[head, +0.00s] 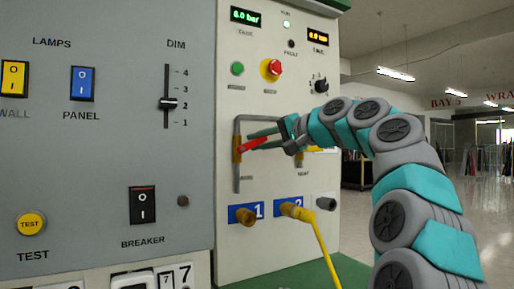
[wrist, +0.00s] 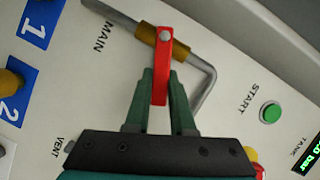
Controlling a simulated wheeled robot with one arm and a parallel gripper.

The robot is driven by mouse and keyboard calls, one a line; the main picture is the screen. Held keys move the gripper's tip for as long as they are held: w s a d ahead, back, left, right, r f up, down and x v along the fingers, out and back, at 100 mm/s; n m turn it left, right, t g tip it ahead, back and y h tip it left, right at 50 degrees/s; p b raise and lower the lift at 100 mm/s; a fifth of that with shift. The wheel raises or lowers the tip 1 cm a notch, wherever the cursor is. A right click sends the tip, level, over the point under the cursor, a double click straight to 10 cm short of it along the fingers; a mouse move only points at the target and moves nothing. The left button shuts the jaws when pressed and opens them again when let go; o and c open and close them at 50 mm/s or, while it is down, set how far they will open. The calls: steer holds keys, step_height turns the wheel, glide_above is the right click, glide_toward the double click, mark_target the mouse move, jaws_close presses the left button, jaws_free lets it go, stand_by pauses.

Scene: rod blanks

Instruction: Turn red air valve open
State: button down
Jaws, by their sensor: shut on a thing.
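The red air valve's handle (head: 252,144) sticks out to the right and slightly up from a brass-coloured valve body (head: 237,150) on a grey vertical pipe (head: 236,178) marked MAIN. My gripper (head: 270,137) reaches it from the right. In the wrist view my gripper's green fingers (wrist: 160,84) are shut on the red handle (wrist: 161,58), one on each side. There the handle lies aslant across the pipe (wrist: 207,92), neither in line with it nor quite square to it. The handle's pivot end shows on the brass body (wrist: 148,35).
A second valve, marked VENT, is mostly hidden behind my gripper. Above are a red mushroom button (head: 271,68), a green button (head: 237,69) and a black knob (head: 321,86). Below are brass ports and a yellow hose (head: 318,240). A grey switch panel (head: 90,130) stands left.

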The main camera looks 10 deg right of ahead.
steer(key=r+n, duration=0.1)
steer(key=a+n+h+p, duration=0.1)
steer(key=shift+s+r+n+h+p, duration=0.1)
steer(key=shift+r+n+h+p, duration=0.2)
steer(key=shift+r+n, duration=0.1)
steer(key=n+h, duration=0.1)
steer(key=a+n, duration=0.1)
steer(key=shift+s+r+n+h+p, duration=0.2)
steer(key=shift+r+n+h+p, duration=0.1)
steer(key=shift+r+h, duration=0.1)
steer(key=a+n+h, duration=0.1)
steer(key=n, duration=0.1)
steer(key=a+n+h, duration=0.1)
steer(key=n, duration=0.1)
steer(key=shift+s+a+r+h+b, duration=0.15)
steer(key=shift+s+a+h+b, duration=0.15)
steer(key=shift+s+b, duration=0.1)
steer(key=c, duration=0.8)
jaws_free()
steer(key=shift+o, duration=0.2)
steer(key=shift+r, duration=0.1)
